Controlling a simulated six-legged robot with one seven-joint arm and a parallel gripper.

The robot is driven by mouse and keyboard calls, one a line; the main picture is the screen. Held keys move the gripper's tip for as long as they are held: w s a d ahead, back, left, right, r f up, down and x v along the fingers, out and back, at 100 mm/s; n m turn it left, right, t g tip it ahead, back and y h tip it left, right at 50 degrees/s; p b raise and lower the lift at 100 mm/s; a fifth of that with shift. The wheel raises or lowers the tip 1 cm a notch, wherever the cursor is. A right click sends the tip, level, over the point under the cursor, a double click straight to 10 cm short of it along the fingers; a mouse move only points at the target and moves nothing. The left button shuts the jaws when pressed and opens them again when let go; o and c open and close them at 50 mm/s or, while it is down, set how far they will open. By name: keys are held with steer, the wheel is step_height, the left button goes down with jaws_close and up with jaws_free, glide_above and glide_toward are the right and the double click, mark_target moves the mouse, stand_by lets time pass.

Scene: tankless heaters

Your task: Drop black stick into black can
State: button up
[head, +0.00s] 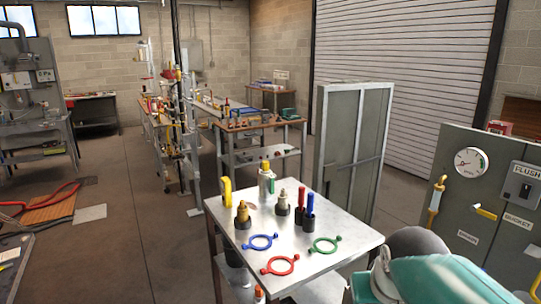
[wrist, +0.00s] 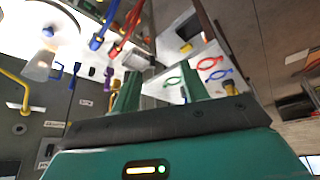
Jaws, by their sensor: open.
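In the head view, a metal-topped table (head: 268,262) stands in front of me. Two small black cylindrical cans (head: 308,223) stand near its right rear edge, with a red stick (head: 301,196) and a blue stick (head: 310,203) upright in or at them. I cannot clearly pick out a black stick. My gripper (wrist: 160,88) shows in the wrist view with its two green fingers apart and nothing visible between them. In the head view, my teal arm is at the lower right, beside the table, and its fingertips cannot be made out.
Blue (head: 260,242), red (head: 280,265) and green (head: 325,245) rings lie on the tabletop. A brass-topped fitting (head: 242,214), a grey fitting (head: 282,203), a white bottle (head: 266,180) and a yellow item (head: 226,190) stand behind. A grey panel (head: 465,190) with a gauge is at right.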

steer(key=s+a+f, duration=0.2)
steer(key=s+a, duration=0.1)
steer(key=s, duration=0.5)
steer(key=shift+y, duration=0.3)
stand_by(0.7)
steer(key=shift+c, duration=0.8)
steer(key=shift+d, duration=0.2)
